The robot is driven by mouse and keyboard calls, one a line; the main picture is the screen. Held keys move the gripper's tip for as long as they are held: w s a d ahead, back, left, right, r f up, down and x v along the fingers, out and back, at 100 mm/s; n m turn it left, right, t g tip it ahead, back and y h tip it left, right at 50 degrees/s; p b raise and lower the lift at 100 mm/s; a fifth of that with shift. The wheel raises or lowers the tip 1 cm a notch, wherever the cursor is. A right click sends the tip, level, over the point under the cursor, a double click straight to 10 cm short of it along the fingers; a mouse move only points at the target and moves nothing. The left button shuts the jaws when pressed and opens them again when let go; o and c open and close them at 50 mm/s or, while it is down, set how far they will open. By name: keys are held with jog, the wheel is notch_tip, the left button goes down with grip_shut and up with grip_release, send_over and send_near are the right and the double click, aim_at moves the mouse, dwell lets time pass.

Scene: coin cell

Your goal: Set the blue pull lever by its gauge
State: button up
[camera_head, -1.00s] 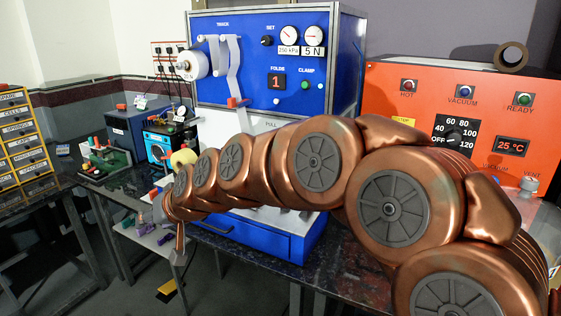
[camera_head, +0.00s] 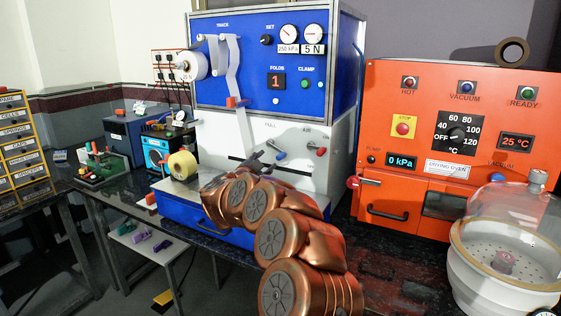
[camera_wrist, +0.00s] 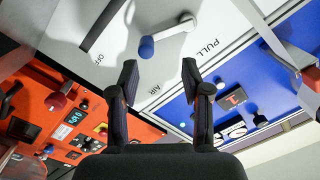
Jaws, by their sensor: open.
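The blue pull lever (camera_head: 280,155) is on the white lower panel of the blue machine in the head view, near the PULL label. In the wrist view its blue knob (camera_wrist: 147,48) is at the end of a pale arm, just ahead of my gripper (camera_wrist: 160,72). My gripper is open, its two dark fingers apart, with nothing between them. It does not appear to touch the lever. In the head view it is just left of the lever. The 5 N gauge (camera_head: 313,36) and the 250 kPa gauge (camera_head: 288,36) are at the upper right; their needles are too small to read.
A red-knobbed lever (camera_head: 320,151) is right of the blue one, near the AIR label. A white strip (camera_head: 243,128) hangs down the machine's front. A yellow roll (camera_head: 182,165) is at the left. The orange oven (camera_head: 440,130) and a clear-domed vessel (camera_head: 505,250) stand at the right.

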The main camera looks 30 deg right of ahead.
aim_at(278, 158)
jog(key=shift+s+d+f+m+g+h, duration=0.2)
jog(key=shift+d+g, duration=0.1)
jog(key=shift+d, duration=0.15)
jog(key=shift+s+d+f+m+g+h, duration=0.1)
jog(key=shift+s+d+f+m+g, duration=0.15)
jog(key=shift+d, duration=0.2)
jog(key=shift+p+x, duration=0.7)
jog(key=shift+x, duration=3.05)
jog(key=shift+a+r, duration=0.1)
jog(key=shift+c, duration=0.3)
grip_shut()
